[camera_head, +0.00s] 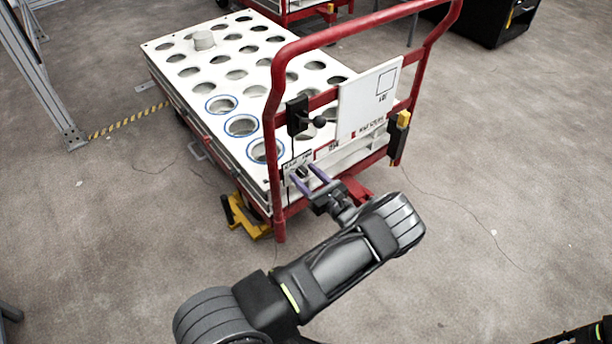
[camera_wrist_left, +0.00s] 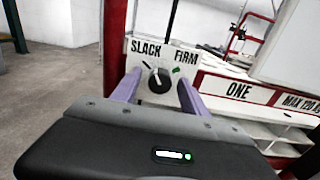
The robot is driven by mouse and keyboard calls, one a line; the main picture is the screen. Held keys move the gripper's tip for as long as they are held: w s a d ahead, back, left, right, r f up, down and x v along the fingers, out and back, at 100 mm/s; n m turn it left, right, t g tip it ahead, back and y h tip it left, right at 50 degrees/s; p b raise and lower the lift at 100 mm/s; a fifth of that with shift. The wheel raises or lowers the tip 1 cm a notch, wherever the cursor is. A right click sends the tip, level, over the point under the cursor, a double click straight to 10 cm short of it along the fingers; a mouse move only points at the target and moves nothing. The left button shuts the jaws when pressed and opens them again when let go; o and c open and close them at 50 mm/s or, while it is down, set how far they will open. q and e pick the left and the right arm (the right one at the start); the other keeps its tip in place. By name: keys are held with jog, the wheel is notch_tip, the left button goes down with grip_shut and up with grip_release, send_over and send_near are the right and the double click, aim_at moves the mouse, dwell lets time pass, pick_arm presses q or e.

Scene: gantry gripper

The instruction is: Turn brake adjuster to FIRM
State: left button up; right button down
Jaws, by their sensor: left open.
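The brake adjuster is a round black knob (camera_wrist_left: 160,82) on a white plate (camera_wrist_left: 146,92) marked SLACK on the left and FIRM on the right. A pale pointer line on the knob slants up and left, toward SLACK. A small green mark sits on the plate under FIRM. My left gripper (camera_head: 309,174) is open at the cart's handle end, its purple fingers pointing at the plate. In the left wrist view the fingers stand one on each side of the knob, apart from it in the picture; whether they reach its depth I cannot tell. My right gripper is not in view.
The adjuster is on a cart with a white perforated top (camera_head: 190,60) and a red tubular handle (camera_head: 345,33). A white sign board (camera_head: 368,97) and a black clamp (camera_head: 297,115) are above my gripper. A yellow part (camera_head: 246,218) sits low left. Floor at right is clear.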

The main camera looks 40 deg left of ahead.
pick_arm(q)
jog(key=shift+c, duration=0.2)
grip_shut()
dwell(0.4)
